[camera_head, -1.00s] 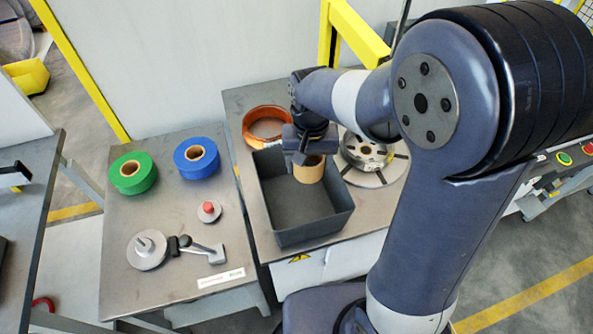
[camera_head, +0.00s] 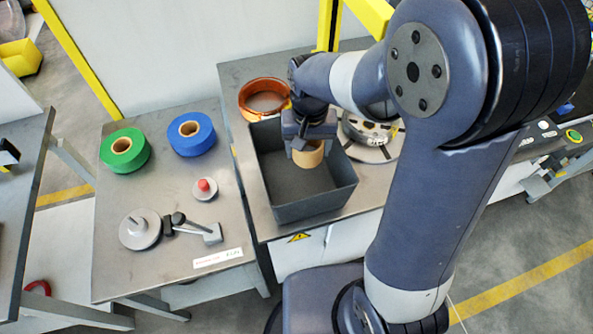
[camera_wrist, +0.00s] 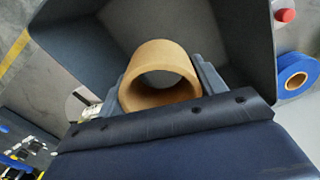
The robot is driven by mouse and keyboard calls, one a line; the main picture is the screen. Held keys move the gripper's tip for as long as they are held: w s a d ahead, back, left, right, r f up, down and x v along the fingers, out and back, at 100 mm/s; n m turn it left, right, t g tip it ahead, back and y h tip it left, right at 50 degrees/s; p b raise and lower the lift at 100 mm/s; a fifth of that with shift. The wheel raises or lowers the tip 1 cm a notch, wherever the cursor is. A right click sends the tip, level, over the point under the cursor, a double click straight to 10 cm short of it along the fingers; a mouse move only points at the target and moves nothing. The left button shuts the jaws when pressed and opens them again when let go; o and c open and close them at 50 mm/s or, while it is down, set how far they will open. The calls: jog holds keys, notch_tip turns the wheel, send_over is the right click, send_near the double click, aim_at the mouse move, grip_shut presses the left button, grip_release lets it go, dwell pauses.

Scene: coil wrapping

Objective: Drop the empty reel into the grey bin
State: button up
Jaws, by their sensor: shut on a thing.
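The empty reel is a tan cardboard tube (camera_head: 308,155). My gripper (camera_head: 310,140) is shut on it and holds it over the far part of the grey bin. The bin (camera_head: 315,205) is dark grey, open at the top and empty where I can see its floor. In the wrist view the tube (camera_wrist: 160,72) sits between the two fingers (camera_wrist: 163,85), with the bin's inner wall (camera_wrist: 235,35) beyond it. I cannot tell exactly how far the tube is above the bin floor.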

jog(key=o, duration=1.2)
jog(key=shift+c, duration=0.2)
notch_tip(320, 180, up, 11)
jog(key=shift+b, duration=0.3)
jog(key=shift+f, duration=0.1)
notch_tip(320, 180, down, 11)
jog(key=shift+r+p, duration=2.6)
jog(key=shift+r, duration=0.4)
